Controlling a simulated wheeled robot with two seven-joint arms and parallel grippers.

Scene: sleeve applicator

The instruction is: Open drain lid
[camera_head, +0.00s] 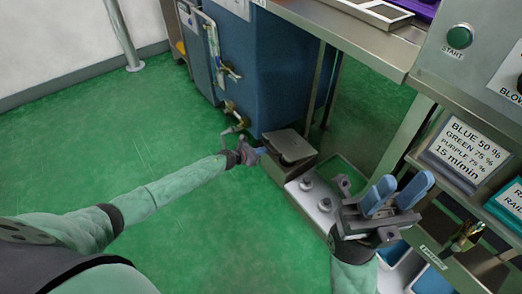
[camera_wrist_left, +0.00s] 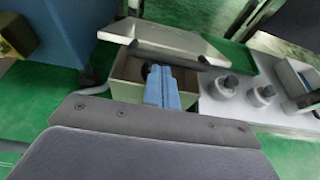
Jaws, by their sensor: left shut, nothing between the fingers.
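The drain lid (camera_head: 286,138) is a flat grey metal plate on a small metal drain box (camera_head: 288,176) at the foot of the blue tank. In the left wrist view the lid (camera_wrist_left: 175,42) is tilted up from the box (camera_wrist_left: 126,78), with a dark gap beneath it. My left gripper (camera_head: 262,151) is at the box's left side. Its blue fingers (camera_wrist_left: 170,84) are together and empty, in front of the gap under the lid; contact with the lid cannot be told. My right gripper (camera_head: 396,190) is open and empty, above the white unit at right.
The blue tank (camera_head: 262,75) with valves and pipes (camera_head: 232,110) stands behind the box. A white unit with round knobs (camera_head: 307,184) adjoins the box on the right. A steel bench (camera_head: 350,38) and control panel (camera_head: 460,65) are at right. Green floor (camera_head: 90,150) is clear at left.

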